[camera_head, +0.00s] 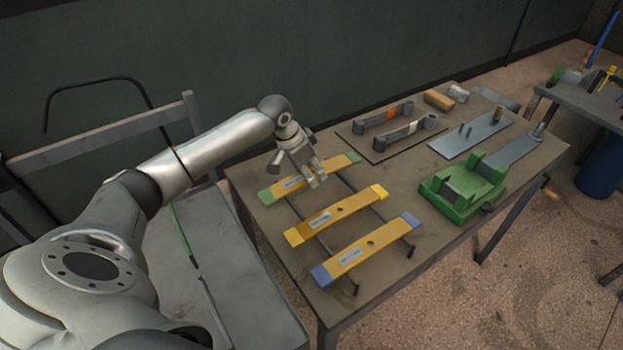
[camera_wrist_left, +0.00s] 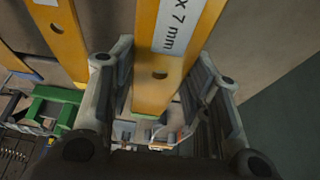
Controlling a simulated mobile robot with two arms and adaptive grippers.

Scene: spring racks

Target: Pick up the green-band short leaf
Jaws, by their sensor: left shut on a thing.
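The green-band short leaf (camera_head: 335,164) is a yellow-orange bar with green ends, the rearmost of three on the table. My left gripper (camera_head: 316,178) reaches down over its middle. In the left wrist view, the fingers of the left gripper (camera_wrist_left: 166,85) stand on both sides of the leaf (camera_wrist_left: 178,45), which has a hole and a white label reading "x 7 mm". The gripper is shut on the leaf. I cannot tell whether the leaf is lifted off its rack. My right gripper is not in view.
A yellow-band leaf (camera_head: 337,214) and a blue-band leaf (camera_head: 367,249) lie parallel in front, on dark rack rods. A green vise-like fixture (camera_head: 463,189) stands to the right. Dark and grey trays with parts lie behind. Bare tabletop (camera_head: 400,190) lies between.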

